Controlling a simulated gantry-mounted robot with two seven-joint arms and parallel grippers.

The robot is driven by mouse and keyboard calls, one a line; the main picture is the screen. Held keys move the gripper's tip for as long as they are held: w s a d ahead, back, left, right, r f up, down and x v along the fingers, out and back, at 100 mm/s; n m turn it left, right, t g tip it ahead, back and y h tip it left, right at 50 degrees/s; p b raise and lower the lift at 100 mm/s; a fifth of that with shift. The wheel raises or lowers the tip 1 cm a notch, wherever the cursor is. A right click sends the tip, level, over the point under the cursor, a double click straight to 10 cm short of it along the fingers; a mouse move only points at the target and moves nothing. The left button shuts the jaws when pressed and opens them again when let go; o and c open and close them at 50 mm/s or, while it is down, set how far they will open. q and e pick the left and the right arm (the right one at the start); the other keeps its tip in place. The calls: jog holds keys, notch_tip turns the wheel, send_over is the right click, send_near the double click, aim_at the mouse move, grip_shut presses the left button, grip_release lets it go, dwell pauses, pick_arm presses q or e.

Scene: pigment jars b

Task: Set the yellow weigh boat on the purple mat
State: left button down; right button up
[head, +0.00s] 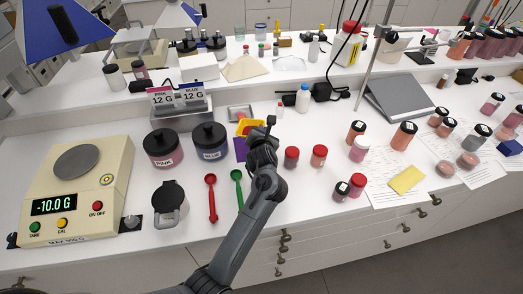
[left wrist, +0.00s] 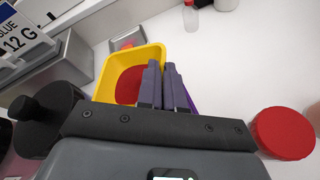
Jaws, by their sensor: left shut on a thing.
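The yellow weigh boat (head: 246,125) is a small open tray behind the mat in the head view. In the left wrist view the yellow weigh boat (left wrist: 153,53) has a dark red patch inside. My left gripper (head: 269,126) is shut on its near right wall; the closed fingers (left wrist: 165,85) show in the left wrist view. The purple mat (head: 240,149) lies just left of my gripper, partly hidden by it. A purple sliver of the mat (left wrist: 191,104) shows beside the fingers. I cannot tell whether the boat touches anything below. My right gripper is not in view.
Black-lidded PINK (head: 163,148) and BLUE (head: 209,142) jars stand left of the mat. Red (head: 211,198) and green (head: 237,188) spoons lie in front. Red-capped jars (head: 291,157) stand to the right. A small metal dish (head: 240,112) is behind the boat.

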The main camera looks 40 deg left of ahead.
pick_arm(q)
notch_tip(320, 180, down, 2)
jog(key=shift+d+f+b, duration=0.1)
jog(key=shift+f+b, duration=0.3)
jog(key=shift+f, duration=2.15)
jog(key=c, duration=1.6)
grip_release()
jog(key=shift+o, duration=0.2)
jog(key=shift+r, duration=0.1)
